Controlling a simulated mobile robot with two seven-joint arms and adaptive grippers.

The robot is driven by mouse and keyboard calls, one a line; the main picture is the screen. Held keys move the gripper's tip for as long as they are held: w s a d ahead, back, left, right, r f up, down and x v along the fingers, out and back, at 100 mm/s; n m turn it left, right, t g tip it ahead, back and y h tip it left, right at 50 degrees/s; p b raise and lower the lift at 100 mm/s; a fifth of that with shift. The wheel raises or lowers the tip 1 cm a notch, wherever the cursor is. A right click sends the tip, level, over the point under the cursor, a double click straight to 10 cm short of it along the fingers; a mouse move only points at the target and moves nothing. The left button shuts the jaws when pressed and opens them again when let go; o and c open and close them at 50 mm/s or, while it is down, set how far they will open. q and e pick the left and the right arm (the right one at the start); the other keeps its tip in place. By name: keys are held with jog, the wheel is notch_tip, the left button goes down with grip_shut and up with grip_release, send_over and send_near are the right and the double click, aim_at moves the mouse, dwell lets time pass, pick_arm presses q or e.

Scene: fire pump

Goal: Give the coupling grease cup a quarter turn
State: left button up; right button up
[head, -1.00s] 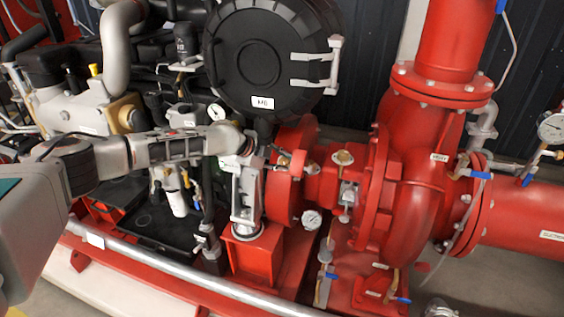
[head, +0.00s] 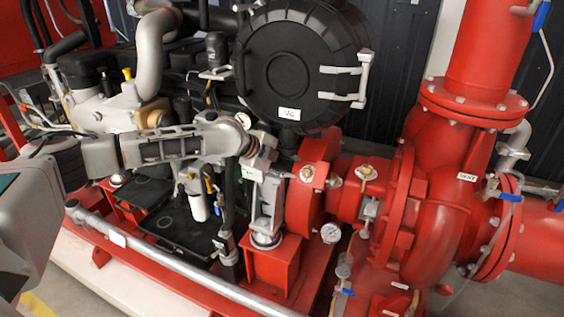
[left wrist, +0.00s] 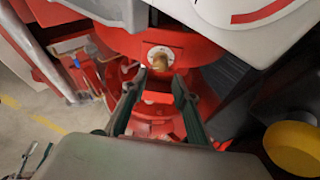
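The coupling grease cup appears to be the small brass cup (head: 307,173) on the rim of the red coupling housing (head: 318,200), right of my left arm. In the left wrist view a brass cup (left wrist: 159,58) sits on a pale round seat on a red surface. My left gripper (left wrist: 156,86) is open, its two dark fingers pointing towards the cup, which shows between and beyond the tips. I see no contact. In the head view the left gripper (head: 275,170) is small, just left of the cup, its fingertips hard to make out. My right gripper is out of view.
A second brass fitting (head: 366,171) sits to the right on the red shaft housing. A pressure gauge (head: 330,233) stands below. The black round housing (head: 290,70) hangs close above. The red pump (head: 440,210) is at right, and a silver rail (head: 190,270) runs along the front.

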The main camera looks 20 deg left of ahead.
pick_arm(q)
jog(key=shift+v, duration=2.3)
jog(key=s+d+f+n+h+b, duration=0.1)
jog(key=s+d+f+n, duration=0.1)
jog(key=d+f, duration=0.6)
jog(key=n+t+y+b, duration=0.2)
jog(key=n+t+b, duration=0.6)
jog(key=n, duration=0.6)
send_near(305, 174)
jog(key=w+t+p, duration=0.1)
jog(key=shift+d+f+x, duration=0.1)
jog(key=shift+f+x, duration=0.05)
jog(key=shift+x, duration=1.1)
jog(key=shift+d+f+x, duration=0.1)
jog(key=shift+x, duration=1.1)
jog(key=shift+d+f+x, duration=0.1)
jog(key=shift+f+x, duration=0.05)
jog(key=shift+x, duration=1.1)
jog(key=shift+s, duration=0.1)
